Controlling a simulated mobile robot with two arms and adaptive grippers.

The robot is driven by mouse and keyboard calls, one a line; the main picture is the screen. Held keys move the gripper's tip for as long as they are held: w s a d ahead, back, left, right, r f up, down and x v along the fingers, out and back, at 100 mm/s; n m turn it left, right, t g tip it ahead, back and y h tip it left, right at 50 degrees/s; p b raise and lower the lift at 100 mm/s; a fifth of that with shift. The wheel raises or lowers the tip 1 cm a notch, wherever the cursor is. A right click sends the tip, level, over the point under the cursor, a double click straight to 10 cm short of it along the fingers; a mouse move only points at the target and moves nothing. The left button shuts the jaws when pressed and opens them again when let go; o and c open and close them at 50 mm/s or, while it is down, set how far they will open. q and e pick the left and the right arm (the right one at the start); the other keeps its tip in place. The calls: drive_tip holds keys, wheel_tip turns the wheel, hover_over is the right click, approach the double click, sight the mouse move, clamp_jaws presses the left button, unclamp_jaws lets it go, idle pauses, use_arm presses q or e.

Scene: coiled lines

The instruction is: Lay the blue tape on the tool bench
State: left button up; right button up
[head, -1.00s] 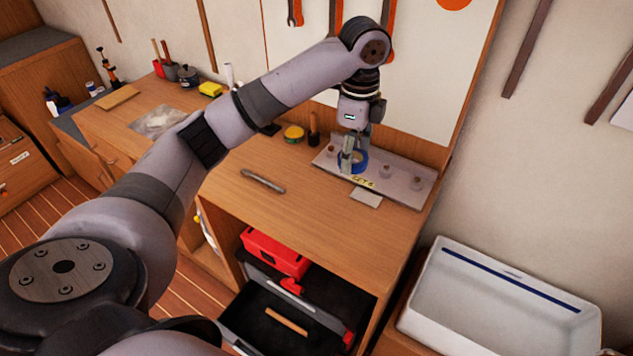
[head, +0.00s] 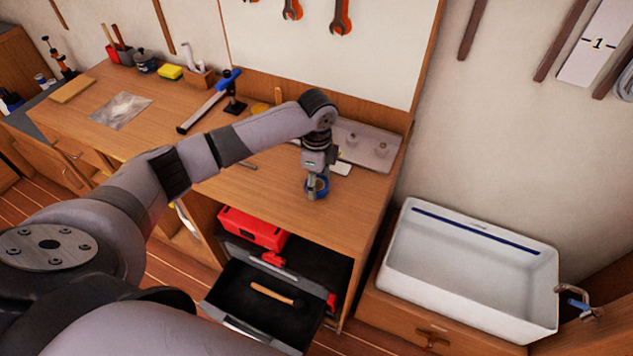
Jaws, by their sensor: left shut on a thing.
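The blue tape (head: 323,188) is a small blue ring. My left gripper (head: 314,189) is shut on it, over the right front part of the tool bench (head: 265,203). I cannot tell whether the tape touches the wooden top or is held a little above it. Behind the gripper is a grey metal plate with pegs (head: 372,146), partly hidden by my arm. My right gripper is not in view.
A blue-handled tool (head: 209,101) lies further back on the bench, left of my wrist. Below stands an open drawer (head: 250,300) with a wooden-handled tool, under a red box (head: 252,228). A white sink (head: 470,265) is at the right.

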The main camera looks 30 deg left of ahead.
use_arm(q)
drive_tip(key=shift+f, duration=0.85)
drive_tip(key=shift+f, duration=0.15)
drive_tip(key=o, duration=1)
wheel_tip(320, 180, up, 12)
drive_tip(key=shift+r+b, duration=0.2)
drive_tip(key=shift+b, duration=0.8)
drive_tip(key=shift+f, duration=0.1)
